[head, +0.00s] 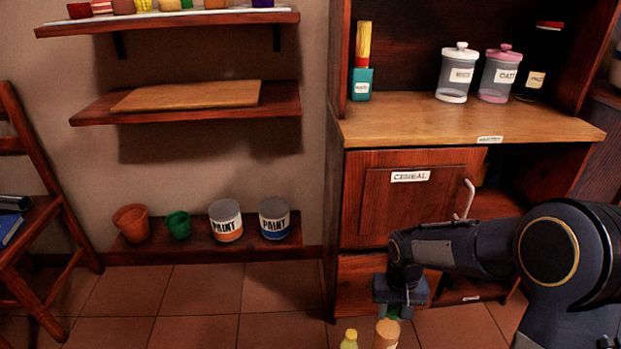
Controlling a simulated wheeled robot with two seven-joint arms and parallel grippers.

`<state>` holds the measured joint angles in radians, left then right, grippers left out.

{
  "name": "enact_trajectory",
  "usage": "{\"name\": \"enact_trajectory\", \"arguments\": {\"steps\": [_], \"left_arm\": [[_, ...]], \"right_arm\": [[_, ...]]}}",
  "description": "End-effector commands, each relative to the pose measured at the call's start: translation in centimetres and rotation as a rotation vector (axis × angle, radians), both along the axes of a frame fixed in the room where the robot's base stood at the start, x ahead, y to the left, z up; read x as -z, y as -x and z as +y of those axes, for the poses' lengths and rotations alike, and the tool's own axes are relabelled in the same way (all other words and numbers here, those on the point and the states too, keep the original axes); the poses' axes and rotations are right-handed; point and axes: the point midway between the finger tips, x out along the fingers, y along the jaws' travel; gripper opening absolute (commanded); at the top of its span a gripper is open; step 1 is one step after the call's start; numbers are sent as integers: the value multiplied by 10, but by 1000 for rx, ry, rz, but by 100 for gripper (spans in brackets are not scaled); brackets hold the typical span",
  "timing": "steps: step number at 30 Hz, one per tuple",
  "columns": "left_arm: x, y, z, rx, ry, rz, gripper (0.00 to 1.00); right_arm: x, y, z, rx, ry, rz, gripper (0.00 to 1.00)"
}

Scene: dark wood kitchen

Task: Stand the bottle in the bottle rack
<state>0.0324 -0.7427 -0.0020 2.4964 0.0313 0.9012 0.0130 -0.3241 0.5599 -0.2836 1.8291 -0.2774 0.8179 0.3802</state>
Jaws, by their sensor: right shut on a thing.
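My right gripper (402,292) points down in front of the cereal cabinet, at the lower middle of the head view. It is shut on a green thing (394,312), which looks like the bottle. Only a small part of it shows below the jaws, so its tilt cannot be told. A tan-topped container (387,334) and a small yellow bottle (349,341) stand at the bottom edge, cut off by the frame. The tan one overlaps the green thing in the picture. I cannot make out a bottle rack. My left gripper is not in view.
The wooden cabinet (410,206) with its cereal door stands behind my right arm. Its counter (420,120) holds jars and a teal container. Low at left, a shelf (180,243) bears pots and paint cans. A chair (30,215) is far left. The tiled floor between is clear.

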Motion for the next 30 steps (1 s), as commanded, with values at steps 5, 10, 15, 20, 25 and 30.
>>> {"name": "enact_trajectory", "arguments": {"steps": [5,10,15,20,25,30], "left_arm": [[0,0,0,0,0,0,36],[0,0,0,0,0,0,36],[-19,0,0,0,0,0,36],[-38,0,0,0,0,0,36],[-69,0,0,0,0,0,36],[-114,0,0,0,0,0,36]], "right_arm": [[-30,-12,-10,-66,-2,-5,0],[-51,-18,-18,-104,-1,-4,0],[-64,-16,-16,-109,-4,3,0],[-77,-16,-15,-111,-7,3,0],[-100,-14,-14,-111,-12,7,0],[-134,-12,-12,-115,-16,11,0]]}}
